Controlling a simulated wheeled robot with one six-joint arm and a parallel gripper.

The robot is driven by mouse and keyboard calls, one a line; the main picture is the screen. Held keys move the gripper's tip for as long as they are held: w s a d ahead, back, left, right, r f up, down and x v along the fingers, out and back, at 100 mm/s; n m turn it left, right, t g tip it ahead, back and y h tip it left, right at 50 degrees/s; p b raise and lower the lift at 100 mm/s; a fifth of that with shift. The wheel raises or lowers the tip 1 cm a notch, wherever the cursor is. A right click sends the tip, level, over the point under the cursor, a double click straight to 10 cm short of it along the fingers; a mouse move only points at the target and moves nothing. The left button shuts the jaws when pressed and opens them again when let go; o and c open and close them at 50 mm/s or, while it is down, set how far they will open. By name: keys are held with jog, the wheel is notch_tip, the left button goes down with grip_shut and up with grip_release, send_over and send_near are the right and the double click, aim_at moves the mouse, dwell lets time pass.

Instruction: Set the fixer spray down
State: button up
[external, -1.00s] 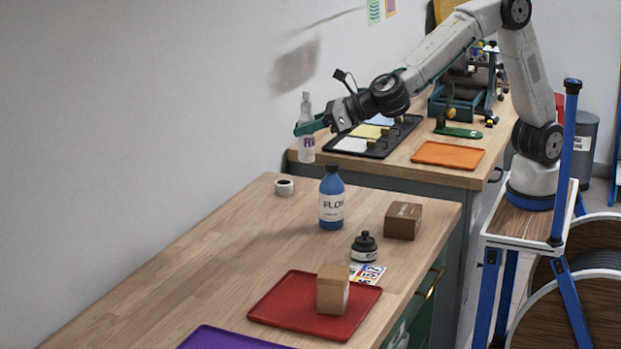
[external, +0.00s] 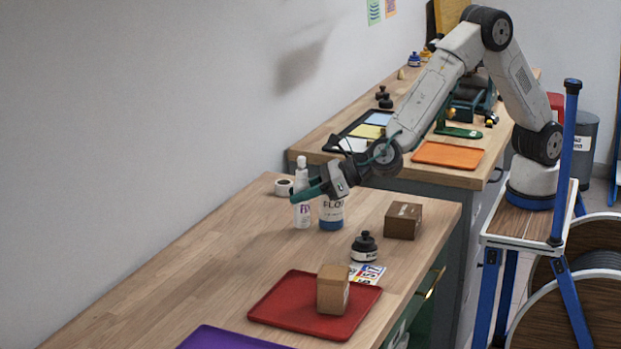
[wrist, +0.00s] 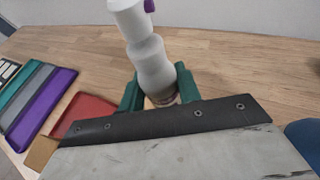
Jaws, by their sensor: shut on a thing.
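The fixer spray is a slim white bottle (external: 302,213) with a printed label. My gripper (external: 308,193) is shut around its body and holds it upright. In the external view its base looks at or close to the wooden bench top (external: 230,235); I cannot tell whether it touches. In the wrist view the white bottle (wrist: 150,55) rises between the green fingers (wrist: 160,90), with its lower part hidden by the gripper.
A blue FLOW bottle (external: 331,221) stands just right of the spray, partly hidden by my gripper. A tape roll (external: 284,187) lies behind. The bench's left is clear.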

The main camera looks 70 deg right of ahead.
aim_at(303, 222)
notch_tip(303, 222, down, 8)
jog(key=shift+r, duration=0.2)
jog(key=shift+f, duration=0.15)
jog(key=o, duration=1)
jog(key=shift+s+r, duration=0.15)
jog(key=shift+r, duration=0.05)
jog(key=v, duration=1.1)
jog(key=shift+s+d, duration=0.25)
jog(key=shift+d, duration=0.1)
